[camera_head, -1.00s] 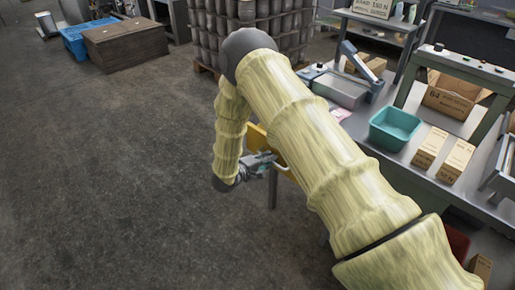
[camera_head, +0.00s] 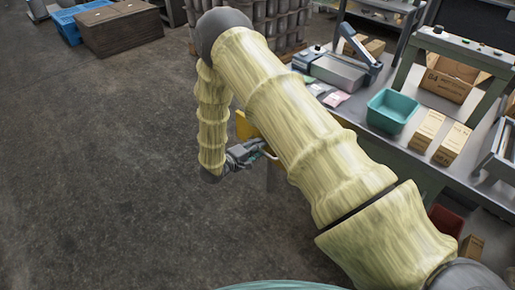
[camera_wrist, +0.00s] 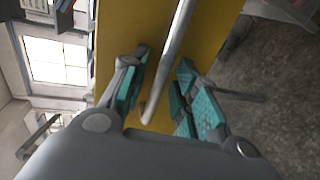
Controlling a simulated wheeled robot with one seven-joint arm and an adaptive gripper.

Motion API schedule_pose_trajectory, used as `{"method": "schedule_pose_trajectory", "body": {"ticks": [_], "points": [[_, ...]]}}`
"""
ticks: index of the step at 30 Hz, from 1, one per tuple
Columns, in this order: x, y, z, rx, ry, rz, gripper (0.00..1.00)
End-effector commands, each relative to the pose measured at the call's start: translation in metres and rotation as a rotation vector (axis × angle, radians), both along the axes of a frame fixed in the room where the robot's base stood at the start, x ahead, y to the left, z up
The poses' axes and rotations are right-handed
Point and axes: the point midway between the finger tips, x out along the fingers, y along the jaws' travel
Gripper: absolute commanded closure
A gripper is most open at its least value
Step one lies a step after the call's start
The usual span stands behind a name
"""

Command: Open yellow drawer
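The yellow drawer (camera_head: 242,125) shows as a small patch under the side of the workbench in the head view, mostly hidden by my arm. In the wrist view its flat yellow front (camera_wrist: 205,35) fills the upper middle. A metal bar handle (camera_wrist: 171,58) runs along that front. My gripper (camera_wrist: 163,92) is open, with one teal-padded finger on each side of the handle. Gaps show between the bar and both pads. In the head view my gripper (camera_head: 250,153) is beside the drawer, near the handle; how far the drawer stands out cannot be told.
The workbench (camera_head: 350,108) is at right, carrying a teal bin (camera_head: 391,110), cardboard boxes (camera_head: 427,130) and a grey device (camera_head: 340,72). A red bin (camera_head: 446,222) is below it. A brown crate (camera_head: 118,27) stands far left. The floor (camera_head: 100,180) at left is clear.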

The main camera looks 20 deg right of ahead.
Motion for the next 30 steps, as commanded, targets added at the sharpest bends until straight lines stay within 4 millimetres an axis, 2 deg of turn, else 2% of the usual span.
{"method": "schedule_pose_trajectory", "body": {"ticks": [8, 13, 30], "points": [[0.000, 0.000, 0.000, 0.000, 0.000, 0.000, 0.68], [-0.003, 0.011, 0.003, 0.000, 0.000, 0.002, 0.68], [-0.034, 0.096, 0.021, -0.001, 0.000, 0.002, 0.68]]}}
